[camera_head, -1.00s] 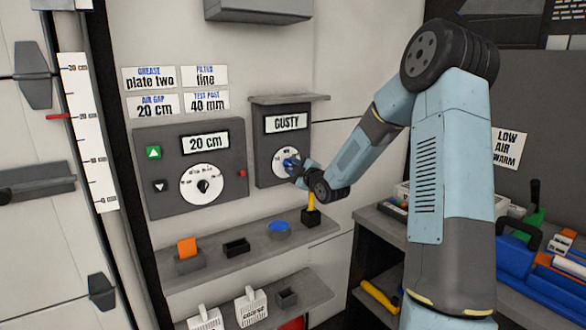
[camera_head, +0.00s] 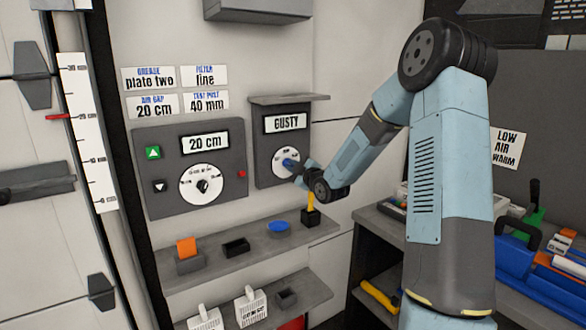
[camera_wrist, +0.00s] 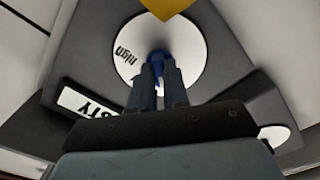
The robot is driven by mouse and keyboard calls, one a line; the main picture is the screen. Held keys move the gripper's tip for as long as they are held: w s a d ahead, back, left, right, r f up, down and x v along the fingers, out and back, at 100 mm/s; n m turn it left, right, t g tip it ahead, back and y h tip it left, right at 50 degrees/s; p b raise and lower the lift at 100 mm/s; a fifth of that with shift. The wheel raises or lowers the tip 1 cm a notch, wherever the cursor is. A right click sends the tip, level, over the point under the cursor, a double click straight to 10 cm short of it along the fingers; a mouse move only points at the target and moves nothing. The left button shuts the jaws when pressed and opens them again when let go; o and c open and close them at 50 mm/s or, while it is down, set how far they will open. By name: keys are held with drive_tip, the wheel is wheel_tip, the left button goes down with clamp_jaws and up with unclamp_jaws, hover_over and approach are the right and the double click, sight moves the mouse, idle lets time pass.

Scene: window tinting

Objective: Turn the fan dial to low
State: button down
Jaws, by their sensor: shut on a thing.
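The fan dial (camera_head: 287,162) is a white disc with a blue knob, set in a dark grey panel (camera_head: 267,174) under a display reading "GUSTY" (camera_head: 286,122). My gripper (camera_head: 294,166) reaches it from the right. In the wrist view the white dial face (camera_wrist: 178,45) appears upside down with the word "high" legible at its left. There my gripper's fingers (camera_wrist: 158,72) are shut on the blue knob (camera_wrist: 157,60). The fingers hide part of the knob and dial, so the knob's exact setting cannot be told.
A second panel (camera_head: 225,190) with a "20 cm" display and its own dial (camera_head: 202,185) stands to the left. A shelf (camera_head: 205,262) below holds an orange block (camera_head: 187,247), a blue disc (camera_head: 279,226) and a yellow-handled tool (camera_head: 310,203). A small ledge (camera_head: 288,99) juts out above the fan panel.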

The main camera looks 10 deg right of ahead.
drive_tip(key=m, duration=1)
drive_tip(key=shift+f, duration=0.2)
drive_tip(key=shift+m, duration=0.3)
drive_tip(key=c, duration=1.1)
unclamp_jaws()
drive_tip(key=shift+r, duration=0.1)
drive_tip(key=v, duration=1.3)
drive_tip(key=shift+s+d, duration=0.15)
drive_tip(key=shift+s, duration=0.2)
